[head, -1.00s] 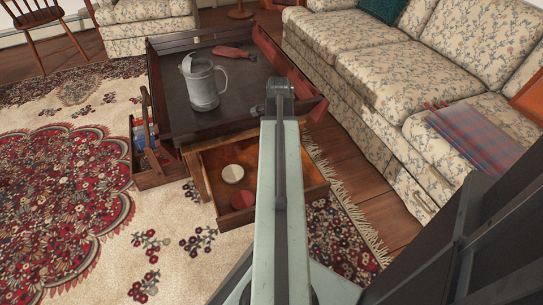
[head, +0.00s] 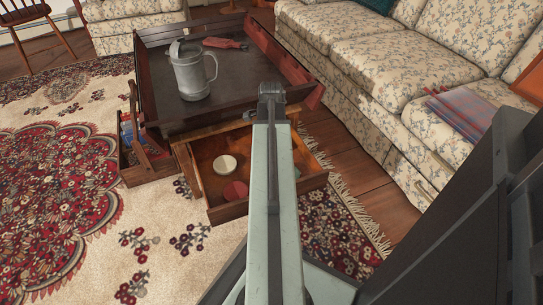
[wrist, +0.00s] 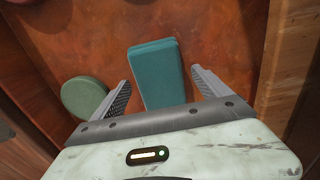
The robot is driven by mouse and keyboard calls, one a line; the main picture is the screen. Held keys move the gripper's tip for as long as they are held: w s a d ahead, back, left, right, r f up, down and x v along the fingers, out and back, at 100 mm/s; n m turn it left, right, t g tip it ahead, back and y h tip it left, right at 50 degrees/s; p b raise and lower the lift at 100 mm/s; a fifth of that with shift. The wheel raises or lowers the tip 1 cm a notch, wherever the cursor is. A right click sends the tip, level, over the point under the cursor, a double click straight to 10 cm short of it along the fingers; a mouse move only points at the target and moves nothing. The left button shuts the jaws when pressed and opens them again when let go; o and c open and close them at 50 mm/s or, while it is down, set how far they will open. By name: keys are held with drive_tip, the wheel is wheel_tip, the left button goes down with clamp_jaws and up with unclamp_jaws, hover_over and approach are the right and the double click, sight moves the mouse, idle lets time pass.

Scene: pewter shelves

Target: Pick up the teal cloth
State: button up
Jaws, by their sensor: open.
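The teal cloth (wrist: 158,68) looks like a neat folded block lying on the reddish-brown drawer floor in the wrist view. My gripper (wrist: 161,78) is open and empty, with its two fingers on either side of the cloth's near part. Drawer floor shows between the cloth and each finger. The cloth's near end is hidden behind the gripper body, and I cannot tell how high the fingers are above the floor.
A round green object (wrist: 84,97) lies just left of the left finger. The open drawer (head: 229,211) has a wooden wall (wrist: 283,65) close on the right. It also holds a cream disc (head: 225,165) and a red disc (head: 236,190). A metal mug (head: 191,75) stands on the table above.

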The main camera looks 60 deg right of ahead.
drive_tip(key=shift+r, duration=0.1)
drive_tip(key=shift+c, duration=0.4)
drive_tip(key=c, duration=1.4)
drive_tip(key=shift+o, duration=0.2)
drive_tip(key=shift+r, duration=0.15)
wheel_tip(320, 180, up, 10)
drive_tip(key=p, duration=1)
